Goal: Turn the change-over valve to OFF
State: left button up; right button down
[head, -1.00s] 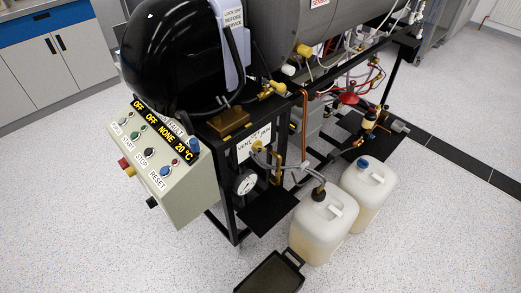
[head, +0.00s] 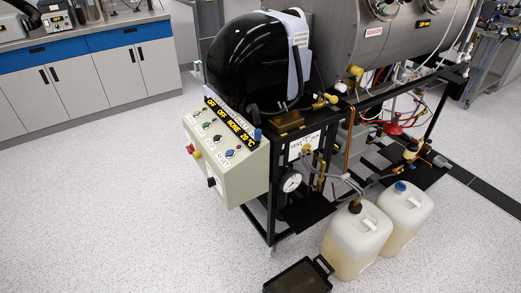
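The change-over valve is probably the small brass fitting (head: 307,149) at the white lettered plate (head: 298,145) on the rig's front, but its lever position is too small to read. Grey hoses (head: 345,180) run from this area to the left jug (head: 356,240) with a black cap. A second jug (head: 405,218) with a blue cap stands beside it. A round pressure gauge (head: 291,182) is below the plate. Neither of my grippers is in view.
A control box (head: 225,155) with a lit display and several buttons hangs at the rig's left. A black tray (head: 300,277) lies on the floor before the jugs. A red-handled part (head: 392,128) is further back. The floor at left is clear.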

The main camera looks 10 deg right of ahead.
aim_at(307, 148)
jog(key=i+l+u, duration=0.15)
jog(key=l+u, duration=0.3)
jog(key=l, duration=0.3)
jog(key=l+u, duration=0.45)
jog(key=l, duration=2.05)
